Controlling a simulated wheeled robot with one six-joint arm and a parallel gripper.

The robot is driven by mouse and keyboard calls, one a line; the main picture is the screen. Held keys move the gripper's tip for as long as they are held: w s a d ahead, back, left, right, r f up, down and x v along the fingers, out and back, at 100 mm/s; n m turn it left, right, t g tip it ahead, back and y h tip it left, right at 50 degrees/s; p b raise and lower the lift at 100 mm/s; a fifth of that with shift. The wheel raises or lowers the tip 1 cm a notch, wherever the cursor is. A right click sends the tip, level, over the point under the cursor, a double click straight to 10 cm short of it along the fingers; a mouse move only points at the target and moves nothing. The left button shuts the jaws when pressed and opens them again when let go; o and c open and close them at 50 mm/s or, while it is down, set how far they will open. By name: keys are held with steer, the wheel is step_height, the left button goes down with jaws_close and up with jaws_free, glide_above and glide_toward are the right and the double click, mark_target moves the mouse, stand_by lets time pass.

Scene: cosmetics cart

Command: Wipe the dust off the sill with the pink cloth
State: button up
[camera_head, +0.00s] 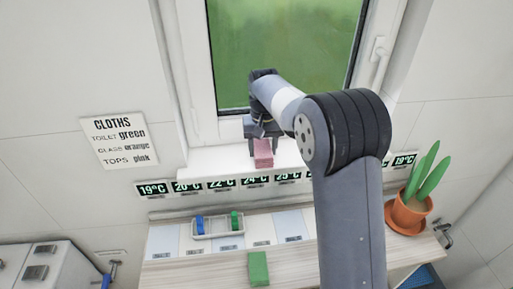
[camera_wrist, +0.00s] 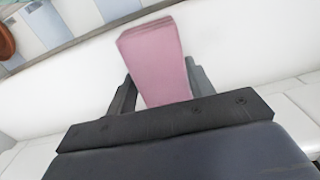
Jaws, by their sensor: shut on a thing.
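The pink cloth (camera_head: 263,153) is a folded block at the white sill (camera_head: 215,163) below the window. It also shows upright between the fingers in the wrist view (camera_wrist: 155,62). My gripper (camera_head: 262,136) is shut on the pink cloth, with one dark finger on each side of it in the wrist view (camera_wrist: 160,90). The cloth's lower end is over or on the sill; I cannot tell whether it touches. I see no clear dust on the visible sill. My arm hides part of the sill to the right.
A row of temperature displays (camera_head: 188,187) runs along the sill's front. Below, a tray (camera_head: 218,226) holds a blue and a green item, and a green cloth (camera_head: 258,268) lies on the counter. A potted plant (camera_head: 408,213) stands right. The window handle (camera_head: 379,52) juts out.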

steer(key=shift+w+d+f, duration=0.1)
steer(key=shift+w+d, duration=0.15)
steer(key=shift+d, duration=1)
steer(key=shift+w+d+f, duration=0.1)
steer(key=shift+w+d, duration=0.1)
steer(key=shift+d, duration=1.05)
steer(key=shift+r, duration=0.1)
steer(key=shift+a+r, duration=0.1)
steer(key=shift+r, duration=3)
step_height(320, 180, up, 3)
steer(key=b, duration=0.4)
glide_above(279, 154)
steer(key=shift+a+f, duration=0.1)
steer(key=shift+f, duration=3.45)
